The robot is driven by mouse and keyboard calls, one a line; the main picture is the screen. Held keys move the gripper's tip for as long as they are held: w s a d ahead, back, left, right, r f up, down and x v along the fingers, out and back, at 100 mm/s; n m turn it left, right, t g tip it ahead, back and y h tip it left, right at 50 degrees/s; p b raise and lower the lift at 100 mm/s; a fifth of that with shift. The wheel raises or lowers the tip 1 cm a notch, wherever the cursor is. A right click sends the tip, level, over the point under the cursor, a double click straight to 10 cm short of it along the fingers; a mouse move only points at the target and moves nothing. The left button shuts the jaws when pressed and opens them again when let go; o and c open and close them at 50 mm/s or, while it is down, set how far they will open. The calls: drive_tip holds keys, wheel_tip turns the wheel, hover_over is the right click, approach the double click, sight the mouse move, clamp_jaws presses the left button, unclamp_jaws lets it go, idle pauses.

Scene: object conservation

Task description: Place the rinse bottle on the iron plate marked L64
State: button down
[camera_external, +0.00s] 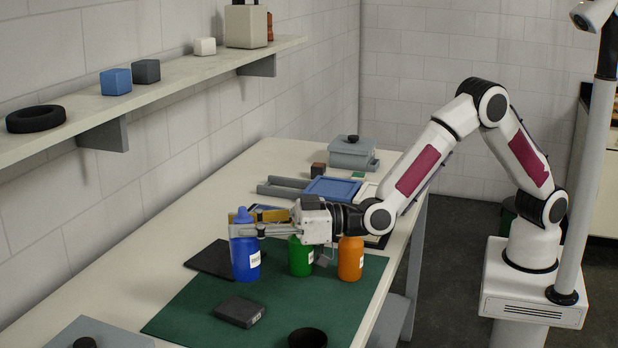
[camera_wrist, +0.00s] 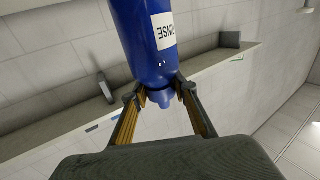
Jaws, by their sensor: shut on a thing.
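The blue rinse bottle (camera_external: 245,259) is upright in the external view, with a white label on its side. In the wrist view the bottle (camera_wrist: 143,35) shows "RINSE" on its label. My gripper (camera_external: 243,228) is shut on the bottle near its neck and cap; its fingers (camera_wrist: 160,95) sit on both sides of it. I cannot tell whether the bottle's base touches anything. A dark flat plate (camera_external: 207,260) lies behind and left of the bottle. A thicker dark block (camera_external: 239,312) with a small mark lies in front. No L64 mark is readable on either.
Green (camera_external: 299,262) and orange (camera_external: 350,262) bottles stand right of the blue one, close under my wrist. A black round dish (camera_external: 307,338) is at the green mat's (camera_external: 190,317) front. A grey lidded box (camera_external: 352,152) stands farther back. A wall shelf (camera_external: 180,74) runs above the left side.

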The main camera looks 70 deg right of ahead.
sight(236, 260)
drive_tip(key=shift+w+r+m+t+h, duration=0.15)
drive_tip(key=shift+w+r+m+h, duration=0.1)
drive_tip(key=shift+w+r, duration=0.3)
drive_tip(key=shift+w+r+m+t+h, duration=0.15)
drive_tip(key=shift+w+r+h, duration=0.15)
drive_tip(key=shift+w, duration=0.4)
drive_tip(key=shift+f, duration=0.2)
drive_tip(key=shift+f, duration=3.15)
drive_tip(key=shift+f, duration=1.85)
drive_tip(key=shift+f, duration=0.15)
drive_tip(key=c, duration=1.6)
unclamp_jaws()
